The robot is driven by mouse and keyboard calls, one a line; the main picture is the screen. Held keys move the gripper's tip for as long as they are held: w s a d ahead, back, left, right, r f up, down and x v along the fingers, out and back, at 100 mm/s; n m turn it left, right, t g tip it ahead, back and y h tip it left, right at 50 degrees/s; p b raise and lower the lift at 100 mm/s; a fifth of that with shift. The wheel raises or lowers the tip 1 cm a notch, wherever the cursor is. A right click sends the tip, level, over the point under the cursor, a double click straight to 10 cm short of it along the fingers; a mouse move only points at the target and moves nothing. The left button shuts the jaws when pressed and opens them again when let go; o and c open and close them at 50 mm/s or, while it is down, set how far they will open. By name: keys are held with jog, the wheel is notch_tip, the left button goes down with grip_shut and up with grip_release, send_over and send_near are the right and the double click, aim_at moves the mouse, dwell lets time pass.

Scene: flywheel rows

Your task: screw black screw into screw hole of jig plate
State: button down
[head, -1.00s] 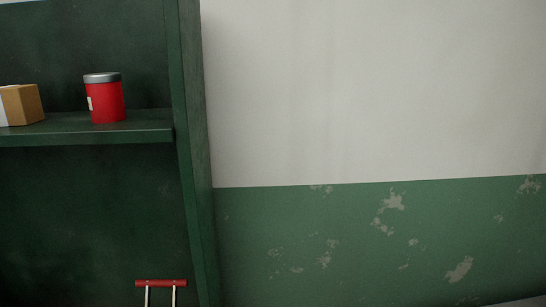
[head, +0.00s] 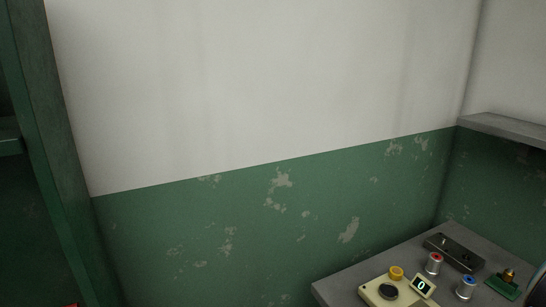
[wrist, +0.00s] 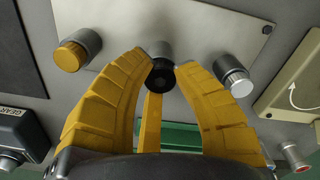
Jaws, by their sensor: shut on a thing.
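In the wrist view my gripper (wrist: 162,68) has its yellow fingers closed on a round black screw (wrist: 160,77). The screw sits in front of a grey collar (wrist: 158,48) on a pale metal plate (wrist: 205,22); I cannot tell whether it is still in that collar. A yellow screw-like piece (wrist: 70,56) and a silver one (wrist: 237,81) stand in similar collars to either side. In the head view a dark block with small fittings (head: 455,252) lies on the bench and may be the jig plate. I cannot make out its screw hole. My gripper does not show in the head view.
In the wrist view a box marked GEAR (wrist: 15,130) is left, a beige arrow box (wrist: 290,90) right.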

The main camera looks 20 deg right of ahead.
jog(key=m, duration=0.3)
jog(key=shift+f, duration=0.1)
jog(key=shift+m, duration=0.3)
jog(key=shift+m, duration=0.5)
jog(key=m, duration=0.3)
jog(key=shift+m, duration=0.4)
jog(key=shift+a, duration=0.1)
jog(key=shift+m, duration=0.3)
jog(key=m, duration=0.4)
jog(key=shift+f, duration=0.1)
jog(key=shift+m, duration=0.3)
